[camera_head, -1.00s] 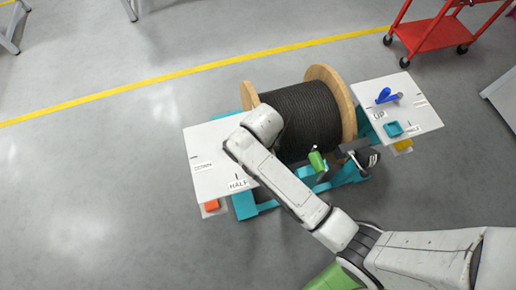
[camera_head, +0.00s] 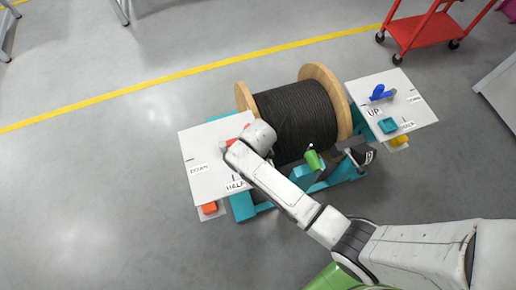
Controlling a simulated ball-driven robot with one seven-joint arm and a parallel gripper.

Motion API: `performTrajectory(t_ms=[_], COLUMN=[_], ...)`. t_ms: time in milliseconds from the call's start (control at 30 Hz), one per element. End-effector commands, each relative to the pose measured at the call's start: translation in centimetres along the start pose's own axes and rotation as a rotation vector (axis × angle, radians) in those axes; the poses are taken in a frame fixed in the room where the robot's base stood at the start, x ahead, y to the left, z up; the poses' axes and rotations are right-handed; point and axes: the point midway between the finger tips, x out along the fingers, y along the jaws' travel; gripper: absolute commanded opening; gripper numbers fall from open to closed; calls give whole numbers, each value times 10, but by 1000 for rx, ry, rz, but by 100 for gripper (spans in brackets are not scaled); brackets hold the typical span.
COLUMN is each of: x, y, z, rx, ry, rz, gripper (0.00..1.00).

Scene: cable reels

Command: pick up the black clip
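I cannot make out the black clip for certain. A small dark thing with a pale face (camera_head: 363,155) is at the front right of the reel stand; I cannot tell whether it is the clip. My white arm reaches from the lower right up to the left white panel (camera_head: 196,150), and its far end is over that panel's right side. My gripper is not visible; the far end of the arm hides whatever is beneath it.
A wooden reel of black cable (camera_head: 296,115) sits in a teal stand (camera_head: 243,206). A green piece (camera_head: 313,159) is before it. The right panel (camera_head: 411,112) holds a blue handle (camera_head: 381,93) and teal block (camera_head: 388,125). A red cart (camera_head: 428,33) stands behind; the left floor is clear.

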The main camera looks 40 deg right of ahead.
Motion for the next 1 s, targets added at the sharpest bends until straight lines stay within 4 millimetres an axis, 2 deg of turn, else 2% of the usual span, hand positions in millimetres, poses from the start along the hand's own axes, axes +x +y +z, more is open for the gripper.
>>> performTrajectory(t_ms=[67, 567, 867, 1000], x=[0, 0, 0, -10], y=[0, 1, 1, 0], z=[0, 0, -1, 0], rx=[0, 0, 0, 0], ry=[0, 0, 1, 0], rz=[0, 2, 3, 1], gripper=[50, 3, 2, 2])
